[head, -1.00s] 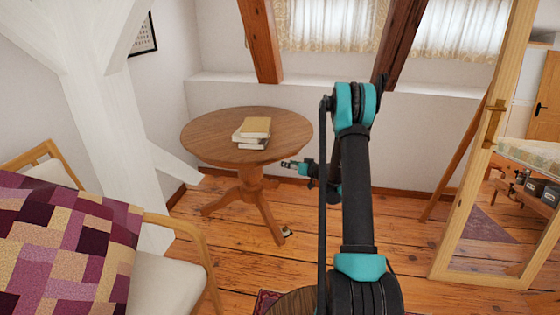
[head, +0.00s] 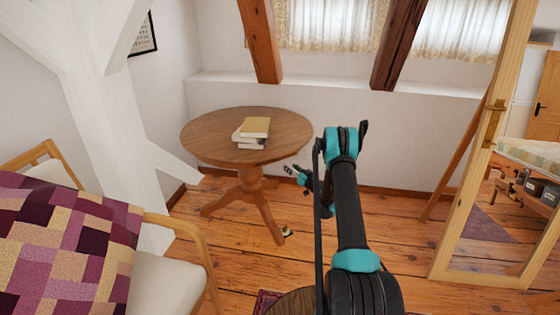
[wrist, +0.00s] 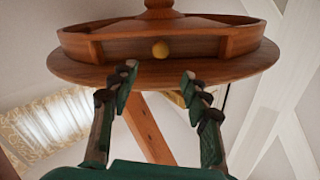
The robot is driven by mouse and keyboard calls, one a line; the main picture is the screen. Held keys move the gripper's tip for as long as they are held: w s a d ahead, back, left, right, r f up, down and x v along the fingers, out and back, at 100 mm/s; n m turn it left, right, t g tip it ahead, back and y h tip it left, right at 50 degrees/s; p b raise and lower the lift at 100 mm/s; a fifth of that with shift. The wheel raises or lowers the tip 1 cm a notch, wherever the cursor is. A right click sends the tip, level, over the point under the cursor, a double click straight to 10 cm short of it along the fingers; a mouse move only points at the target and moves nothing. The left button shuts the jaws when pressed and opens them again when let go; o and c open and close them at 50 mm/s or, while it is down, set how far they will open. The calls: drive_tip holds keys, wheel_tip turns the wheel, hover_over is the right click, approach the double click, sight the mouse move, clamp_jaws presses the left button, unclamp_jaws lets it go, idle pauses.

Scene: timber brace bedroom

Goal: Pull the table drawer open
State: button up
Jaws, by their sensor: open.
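The round wooden table (head: 210,135) stands against the back wall on a turned pedestal. In the wrist view, which shows the table upside down, the drawer front (wrist: 125,49) sits in the curved apron under the top, with a small round yellowish knob (wrist: 160,49) at its middle. The drawer looks shut. My gripper (wrist: 159,75) is open and empty. Its two fingers point toward the drawer, one on each side of the knob's line, apart from the knob. In the head view my gripper (head: 293,173) is right of the pedestal, below the tabletop edge; the drawer is not visible there.
Several stacked books (head: 253,131) lie on the tabletop. An armchair (head: 165,285) with a patchwork cushion (head: 70,245) is at the left. A white timber brace (head: 105,140) stands left of the table. A framed mirror (head: 480,190) is at the right. Some floor is clear around the pedestal.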

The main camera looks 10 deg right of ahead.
drive_tip(key=x, duration=1.1)
clamp_jaws()
